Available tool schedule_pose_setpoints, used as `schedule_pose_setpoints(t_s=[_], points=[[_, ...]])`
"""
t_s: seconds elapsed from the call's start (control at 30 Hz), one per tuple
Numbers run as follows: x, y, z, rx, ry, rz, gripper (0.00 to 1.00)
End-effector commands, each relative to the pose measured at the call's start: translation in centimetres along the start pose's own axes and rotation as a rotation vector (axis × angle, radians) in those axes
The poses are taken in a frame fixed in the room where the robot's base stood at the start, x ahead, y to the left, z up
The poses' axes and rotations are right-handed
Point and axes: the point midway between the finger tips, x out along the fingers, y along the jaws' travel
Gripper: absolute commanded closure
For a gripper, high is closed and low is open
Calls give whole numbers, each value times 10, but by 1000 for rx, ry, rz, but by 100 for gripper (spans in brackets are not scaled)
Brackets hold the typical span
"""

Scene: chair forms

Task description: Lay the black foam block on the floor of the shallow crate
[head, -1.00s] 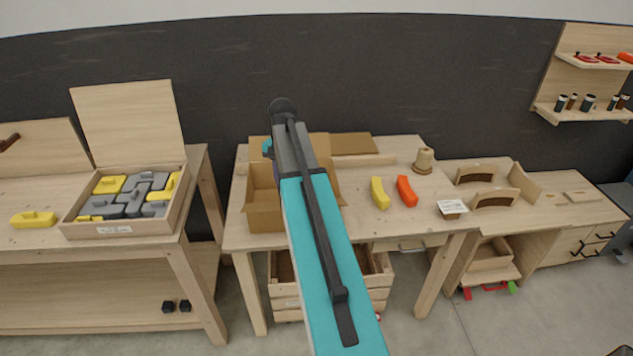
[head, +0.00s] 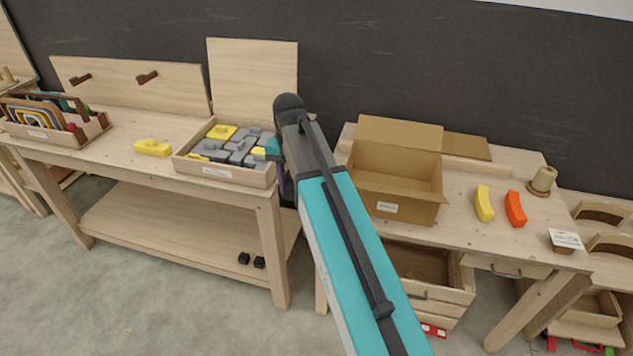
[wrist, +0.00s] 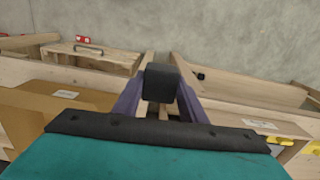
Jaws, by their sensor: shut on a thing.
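The black foam block (wrist: 162,82) is held between the purple fingers of my gripper (wrist: 160,100) in the wrist view. My gripper is shut on it, in the air. In the head view my arm hides the block, and only a bit of the purple gripper (head: 281,180) shows beside the right end of the left bench. A wooden slatted crate (head: 445,298), likely the shallow crate, stands open under the right table. It also shows in the wrist view (wrist: 85,68), left of the held block and apart from it.
An open cardboard box (head: 395,205) stands on the right table. A wooden tray (head: 222,173) of grey and yellow pieces stands on the left bench (head: 125,150). Two small black blocks (head: 244,258) lie on its lower shelf. A gap separates bench and table.

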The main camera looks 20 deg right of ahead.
Motion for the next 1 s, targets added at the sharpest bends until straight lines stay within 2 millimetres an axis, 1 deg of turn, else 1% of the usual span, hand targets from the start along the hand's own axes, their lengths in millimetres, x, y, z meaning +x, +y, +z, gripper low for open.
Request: schedule_pose_setpoints(t_s=[0.03,0.3,0.4,0.6,1.0], points=[[15,-6,5,-15,0,0,86],[50,-24,18,-61,0,0,86],[60,-28,22,-71,0,0,86],[68,-32,25,-82,0,0,86],[68,-33,26,-84,0,0,86]])
